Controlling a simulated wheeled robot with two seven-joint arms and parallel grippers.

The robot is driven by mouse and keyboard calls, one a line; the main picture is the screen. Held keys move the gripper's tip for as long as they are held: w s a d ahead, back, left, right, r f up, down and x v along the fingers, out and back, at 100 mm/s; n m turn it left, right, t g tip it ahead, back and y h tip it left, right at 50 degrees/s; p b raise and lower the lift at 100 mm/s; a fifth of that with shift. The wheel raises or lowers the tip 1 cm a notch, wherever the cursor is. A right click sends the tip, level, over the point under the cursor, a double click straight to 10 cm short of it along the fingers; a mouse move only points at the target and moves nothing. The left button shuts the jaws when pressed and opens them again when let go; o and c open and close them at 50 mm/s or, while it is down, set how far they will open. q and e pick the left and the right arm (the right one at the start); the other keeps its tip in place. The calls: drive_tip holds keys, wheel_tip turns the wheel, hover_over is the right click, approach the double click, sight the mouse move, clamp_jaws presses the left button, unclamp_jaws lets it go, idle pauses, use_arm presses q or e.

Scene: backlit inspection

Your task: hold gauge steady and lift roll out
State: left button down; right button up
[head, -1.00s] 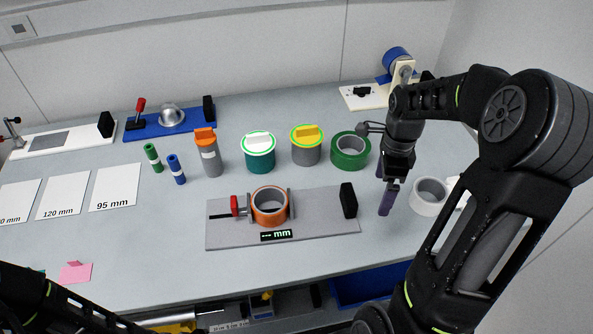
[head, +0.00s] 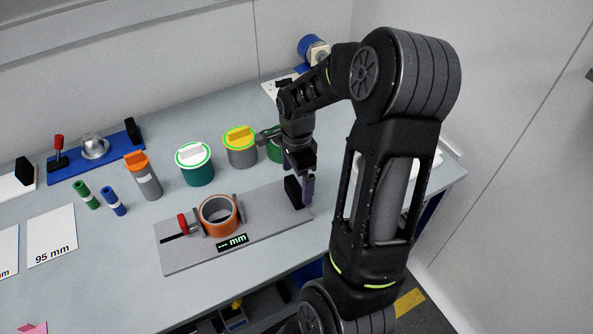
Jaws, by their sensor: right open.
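The gauge is a grey plate (head: 190,257) on the bench with a red-handled clamp (head: 183,224), a black block (head: 292,192) at its right end and a display (head: 232,243) showing dashes and "mm". The orange roll (head: 222,231) stands on the plate between two grey jaws, its open top up. My right gripper (head: 304,191) is open, pointing down at the black block at the gauge's right end. I cannot tell whether its fingers straddle or touch the block. My left gripper is not in view.
Behind the gauge stand an orange-capped grey bottle (head: 146,181), a white-lidded teal jar (head: 196,170), a yellow-lidded grey jar (head: 241,153) and a green tape roll (head: 275,150), partly hidden by my arm. Green (head: 87,196) and blue (head: 114,202) tubes lie left.

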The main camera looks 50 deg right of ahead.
wheel_tip(320, 180, down, 5)
drive_tip(key=shift+f+p, duration=0.1)
drive_tip(key=shift+p, duration=0.2)
drive_tip(key=shift+c, duration=0.6)
drive_tip(key=c, duration=2)
drive_tip(key=shift+o, duration=0.2)
